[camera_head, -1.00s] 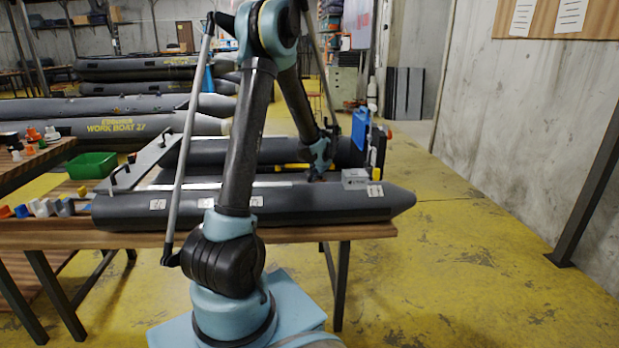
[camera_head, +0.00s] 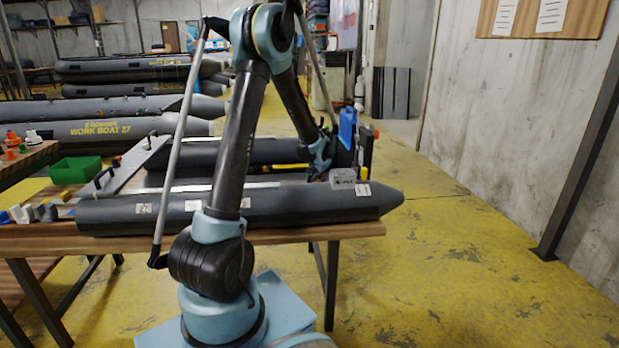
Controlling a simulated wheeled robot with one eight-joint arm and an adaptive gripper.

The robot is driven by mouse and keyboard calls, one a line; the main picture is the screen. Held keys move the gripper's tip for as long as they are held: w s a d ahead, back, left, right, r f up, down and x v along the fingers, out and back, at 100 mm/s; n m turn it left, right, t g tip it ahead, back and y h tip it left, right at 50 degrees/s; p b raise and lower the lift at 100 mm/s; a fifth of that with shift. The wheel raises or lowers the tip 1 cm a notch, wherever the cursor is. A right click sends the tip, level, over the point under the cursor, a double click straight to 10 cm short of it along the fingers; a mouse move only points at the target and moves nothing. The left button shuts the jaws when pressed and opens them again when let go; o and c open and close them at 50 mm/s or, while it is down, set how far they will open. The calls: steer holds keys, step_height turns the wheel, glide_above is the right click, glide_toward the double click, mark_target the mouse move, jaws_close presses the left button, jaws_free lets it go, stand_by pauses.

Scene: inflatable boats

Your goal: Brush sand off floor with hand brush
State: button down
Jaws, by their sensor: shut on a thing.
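My gripper (camera_head: 319,173) is far off and small, low inside the near grey inflatable boat (camera_head: 265,207) on the wooden table, just above its near tube. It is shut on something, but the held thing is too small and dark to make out. I cannot make out a hand brush for certain. A yellow strip (camera_head: 292,168) shows just left of the gripper; I cannot tell what it is. The boat's floor is mostly hidden behind the near tube and my arm, and no sand can be seen.
A blue upright thing (camera_head: 347,128) stands at the boat's right end. A green bin (camera_head: 76,170) and small coloured parts are on the left. Yellow floor (camera_head: 450,260) is free at right, before a concrete wall (camera_head: 520,120).

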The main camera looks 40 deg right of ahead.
steer(key=shift+s+d, duration=0.3)
steer(key=shift+d, duration=0.2)
steer(key=shift+s+d, duration=0.25)
steer(key=shift+d, duration=0.2)
steer(key=shift+w+d+f, duration=0.1)
steer(key=shift+w+d, duration=0.35)
steer(key=shift+w, duration=0.35)
steer(key=shift+w+a, duration=1.2)
steer(key=shift+a, duration=0.75)
steer(key=shift+w+a, duration=1.2)
steer(key=shift+a, duration=0.8)
steer(key=shift+w+a, duration=1.2)
steer(key=shift+a, duration=0.75)
steer(key=shift+w+a, duration=0.1)
steer(key=shift+a, duration=0.05)
